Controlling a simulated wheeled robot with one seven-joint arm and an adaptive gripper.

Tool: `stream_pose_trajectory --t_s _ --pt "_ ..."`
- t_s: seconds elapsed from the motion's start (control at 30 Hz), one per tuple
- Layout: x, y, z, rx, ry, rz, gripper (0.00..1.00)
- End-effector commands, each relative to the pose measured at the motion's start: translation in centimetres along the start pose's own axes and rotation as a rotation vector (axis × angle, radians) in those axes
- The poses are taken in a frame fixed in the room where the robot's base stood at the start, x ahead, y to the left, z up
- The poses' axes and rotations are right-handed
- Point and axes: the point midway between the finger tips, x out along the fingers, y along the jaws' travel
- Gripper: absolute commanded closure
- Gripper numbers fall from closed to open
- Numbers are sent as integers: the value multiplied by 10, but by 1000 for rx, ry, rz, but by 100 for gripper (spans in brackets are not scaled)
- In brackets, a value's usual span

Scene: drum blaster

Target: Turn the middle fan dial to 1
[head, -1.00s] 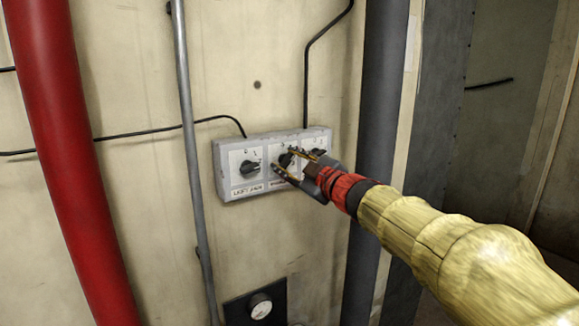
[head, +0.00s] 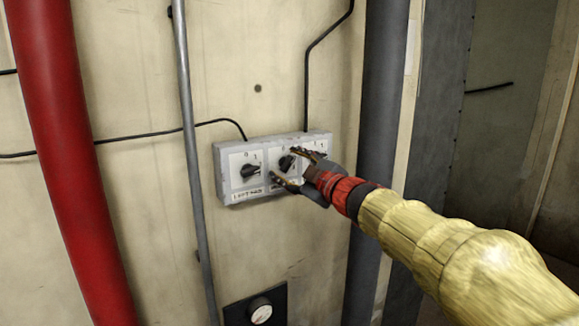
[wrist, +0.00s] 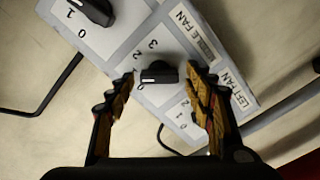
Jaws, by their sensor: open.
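A pale control box (head: 226,160) is fixed to the wall with three dials in a row. The middle fan dial (head: 287,162) is black and partly covered by my gripper in the head view. In the wrist view, the middle dial (wrist: 157,73) lies between my fingertips, with numbers printed beside it and a "MIDDLE FAN" label. My gripper (head: 283,164) is open, one finger on each side of this dial; I cannot tell whether they touch it. The dial's exact setting is unclear. The left fan dial (head: 250,171) is visible; my gripper largely hides the right one in the head view.
The right-hand dial (wrist: 90,12) shows at the wrist view's top left. A thin grey pipe (head: 190,130) and a red pipe (head: 75,160) run left of the box. A thick dark pipe (head: 380,100) stands to its right.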

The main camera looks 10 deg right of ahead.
Motion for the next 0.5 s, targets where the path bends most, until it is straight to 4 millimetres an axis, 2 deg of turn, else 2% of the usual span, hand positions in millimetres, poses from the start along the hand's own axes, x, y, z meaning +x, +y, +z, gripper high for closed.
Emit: stream_pose_trajectory --t_s 0.33,0.5 --pt "-3 1 0 0 0 1 45" --pt "-24 2 -1 -1 0 3 45"
